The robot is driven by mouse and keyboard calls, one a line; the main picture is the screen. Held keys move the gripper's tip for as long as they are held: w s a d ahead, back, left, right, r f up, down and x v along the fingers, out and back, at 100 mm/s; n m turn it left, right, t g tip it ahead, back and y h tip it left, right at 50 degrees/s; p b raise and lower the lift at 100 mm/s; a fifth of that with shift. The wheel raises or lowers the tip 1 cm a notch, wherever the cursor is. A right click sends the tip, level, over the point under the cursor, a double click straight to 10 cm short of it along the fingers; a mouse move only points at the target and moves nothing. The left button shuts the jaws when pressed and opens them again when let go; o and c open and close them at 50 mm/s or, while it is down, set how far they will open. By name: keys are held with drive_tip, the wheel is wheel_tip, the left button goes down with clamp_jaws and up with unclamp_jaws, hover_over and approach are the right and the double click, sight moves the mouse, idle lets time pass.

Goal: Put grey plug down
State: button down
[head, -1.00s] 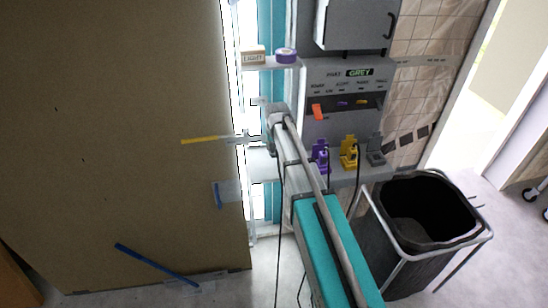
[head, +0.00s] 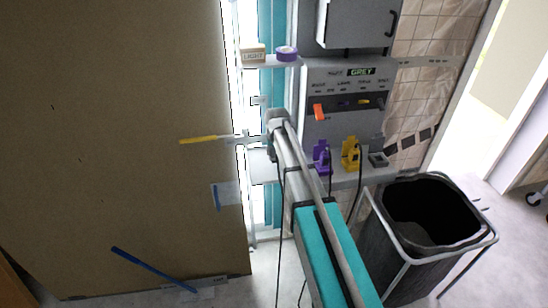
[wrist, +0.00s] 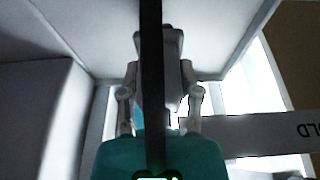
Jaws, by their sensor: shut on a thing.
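In the wrist view my gripper (wrist: 160,72) is shut on the grey plug (wrist: 174,52), with one finger at each side of its body. A dark band, which looks like a cable, crosses in front of the plug and hides its middle. In the head view my arm reaches to the pale ledge by the window, and its end hides the gripper and plug. Contact between plug and ledge cannot be told. The grey holder (head: 379,160) on the wall panel looks empty, right of the yellow plug (head: 351,153) and the purple plug (head: 322,157).
A pale board with upside-down lettering (wrist: 265,134) lies right of the gripper. A shelf (head: 268,62) above holds a LIGHT box (head: 252,54) and purple tape (head: 286,53). A large brown board (head: 120,130) stands left; a black bin (head: 430,215) stands right.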

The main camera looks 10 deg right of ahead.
drive_tip(key=shift+f+b, duration=0.35)
drive_tip(key=shift+f, duration=0.3)
drive_tip(key=shift+f, duration=0.1)
drive_tip(key=shift+c, duration=1.5)
unclamp_jaws()
drive_tip(key=p+v, duration=1.1)
drive_tip(key=v, duration=0.1)
drive_tip(key=shift+p, duration=0.3)
drive_tip(key=s+g, duration=0.3)
drive_tip(key=s, duration=2.3)
drive_tip(key=shift+s+f, duration=0.15)
drive_tip(key=shift+s, duration=0.1)
